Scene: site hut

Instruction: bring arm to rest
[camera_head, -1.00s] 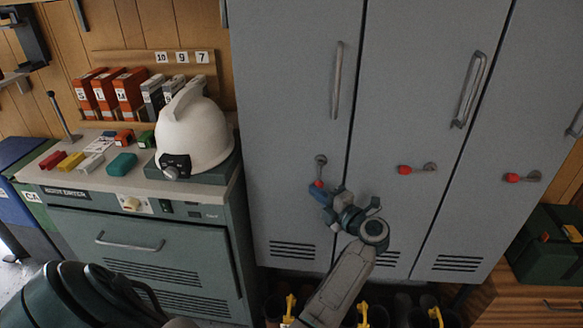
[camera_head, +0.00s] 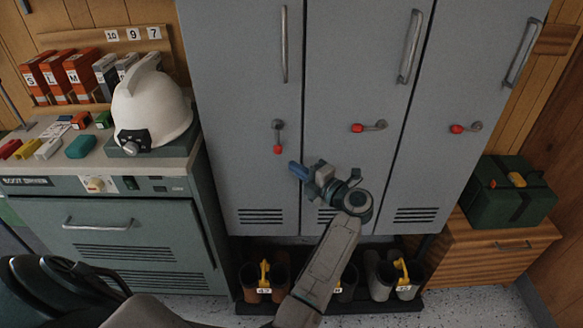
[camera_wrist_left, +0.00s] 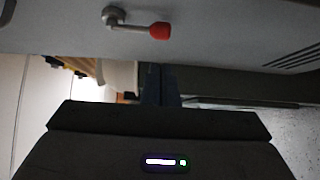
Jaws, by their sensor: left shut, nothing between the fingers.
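My left gripper (camera_head: 296,170) has blue fingertips that are shut and empty. It is in front of the grey lockers, right of and a little below the red knob of the left locker handle (camera_head: 278,137), with a small gap between them. That handle points straight down. The left wrist view shows the shut fingers (camera_wrist_left: 160,84) and a red-knobbed handle (camera_wrist_left: 137,24) beyond them. My left forearm reaches up from the bottom of the head view. My right gripper is not in view.
The middle (camera_head: 369,127) and right (camera_head: 466,128) locker handles lie level. Boots with yellow tags (camera_head: 264,277) stand below the lockers. A white helmet (camera_head: 150,105) sits on the cabinet at left. A green case (camera_head: 509,192) rests on a wooden chest (camera_head: 483,250) at right.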

